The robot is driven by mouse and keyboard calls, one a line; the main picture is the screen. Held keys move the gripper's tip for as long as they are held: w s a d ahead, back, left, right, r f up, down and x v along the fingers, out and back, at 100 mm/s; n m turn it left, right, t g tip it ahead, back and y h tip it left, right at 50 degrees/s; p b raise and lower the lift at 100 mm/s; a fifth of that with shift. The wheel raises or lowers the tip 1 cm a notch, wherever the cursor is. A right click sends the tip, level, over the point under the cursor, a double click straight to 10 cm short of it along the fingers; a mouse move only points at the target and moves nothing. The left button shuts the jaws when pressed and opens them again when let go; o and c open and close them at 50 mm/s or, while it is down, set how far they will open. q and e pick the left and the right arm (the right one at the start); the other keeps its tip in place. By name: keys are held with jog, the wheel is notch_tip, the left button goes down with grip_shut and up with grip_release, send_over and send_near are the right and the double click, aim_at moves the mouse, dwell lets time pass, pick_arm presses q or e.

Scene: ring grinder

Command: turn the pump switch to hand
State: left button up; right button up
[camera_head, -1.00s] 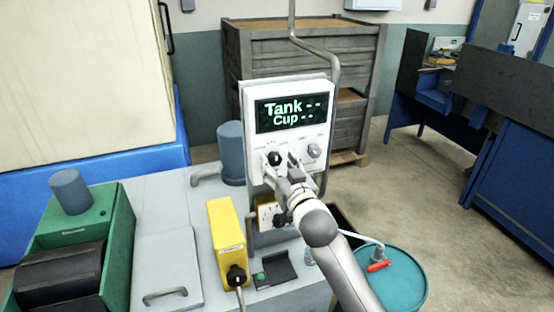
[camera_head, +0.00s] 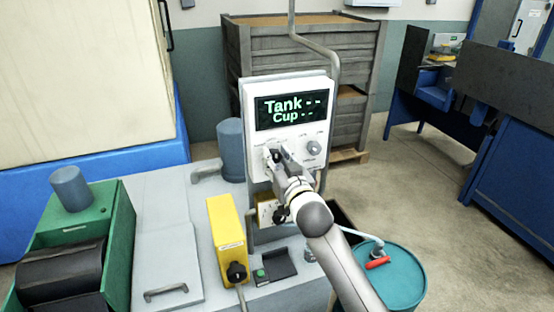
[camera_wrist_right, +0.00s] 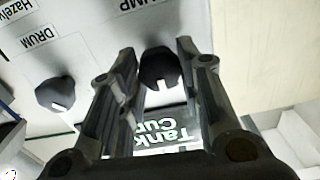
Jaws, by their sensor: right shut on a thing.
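The white control panel (camera_head: 262,88) has a dark display reading "Tank --" and "Cup --". The pump switch is a black knob (camera_wrist_right: 160,68) under a "PUMP" label in the right wrist view, which is upside down. My right gripper (camera_head: 277,152) is at the panel's left knob, with one finger on each side. In the right wrist view my right gripper (camera_wrist_right: 157,55) is shut on this knob. The fingers hide most of the knob in the head view, and I cannot read its setting. My left gripper is not in view.
The drum knob (camera_head: 314,148) is to the right on the panel and also shows in the right wrist view (camera_wrist_right: 55,93). A yellow box (camera_head: 226,230) and a green machine (camera_head: 118,230) stand at lower left. A teal drum (camera_head: 400,285) is at lower right.

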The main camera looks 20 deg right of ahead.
jog(key=shift+r+n+p, duration=0.1)
jog(key=shift+n+p, duration=0.45)
jog(key=shift+n, duration=0.45)
jog(key=n+p, duration=0.1)
jog(key=n, duration=0.2)
jog(key=shift+n+p, duration=0.3)
jog(key=n+p, duration=0.1)
jog(key=n, duration=0.2)
jog(key=shift+a+n+p, duration=0.1)
jog(key=shift+n+p, duration=0.35)
jog(key=shift+n, duration=1.15)
jog(key=shift+f, duration=0.2)
jog(key=o, duration=1)
jog(key=shift+o, duration=0.2)
